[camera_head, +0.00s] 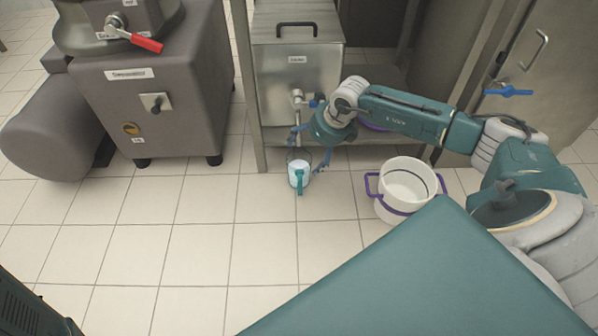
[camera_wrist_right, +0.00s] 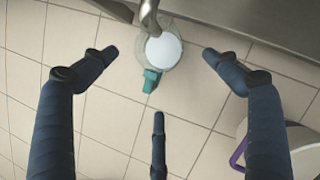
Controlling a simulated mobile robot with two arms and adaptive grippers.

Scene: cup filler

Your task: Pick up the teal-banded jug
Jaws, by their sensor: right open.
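The jug (camera_head: 299,172) is a clear vessel with a teal handle and white contents. It is upright in front of the metal tank, below its tap. The wrist view shows the jug (camera_wrist_right: 163,51) from above, its round white contents under the tap's end and its teal handle (camera_wrist_right: 151,80) toward the gripper. My right gripper (camera_head: 309,152) is open around the jug's upper area in the head view. In the wrist view its spread fingers have a gap to the jug and do not visibly touch it. My left gripper is not in view.
The metal tank (camera_head: 297,80) with its tap (camera_head: 298,98) stands just behind the jug. A white pot with purple handles (camera_head: 408,185) stands on the floor to the right. A grey machine (camera_head: 150,90) stands at the left. The tiled floor in front is clear.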

